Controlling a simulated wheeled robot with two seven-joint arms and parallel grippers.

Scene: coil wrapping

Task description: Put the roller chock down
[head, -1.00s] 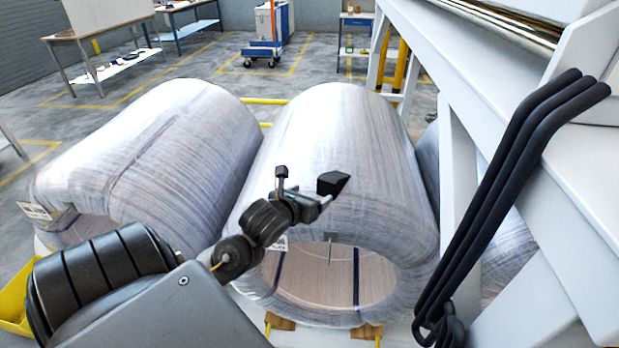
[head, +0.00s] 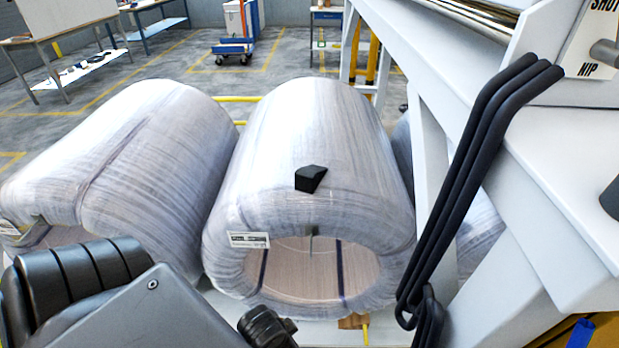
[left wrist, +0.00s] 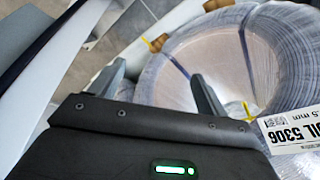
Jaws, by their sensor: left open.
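The roller chock is a small black wedge (head: 310,179). In the head view it rests on the upper front surface of the middle wrapped coil (head: 318,125), with no gripper touching it. My left arm comes in from the lower left. Only its black wrist part shows at the bottom edge, below and left of the chock, with the fingers out of frame. In the left wrist view my left gripper (left wrist: 160,85) has its two grey fingers apart with nothing between them. The coil's round opening lies beyond them. My right gripper is not in view.
Another wrapped coil (head: 125,150) lies to the left. A white machine frame (head: 570,165) with black bent bars (head: 470,180) stands close on the right. A white label (head: 249,240) is on the middle coil's front. Open floor with yellow lines lies behind.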

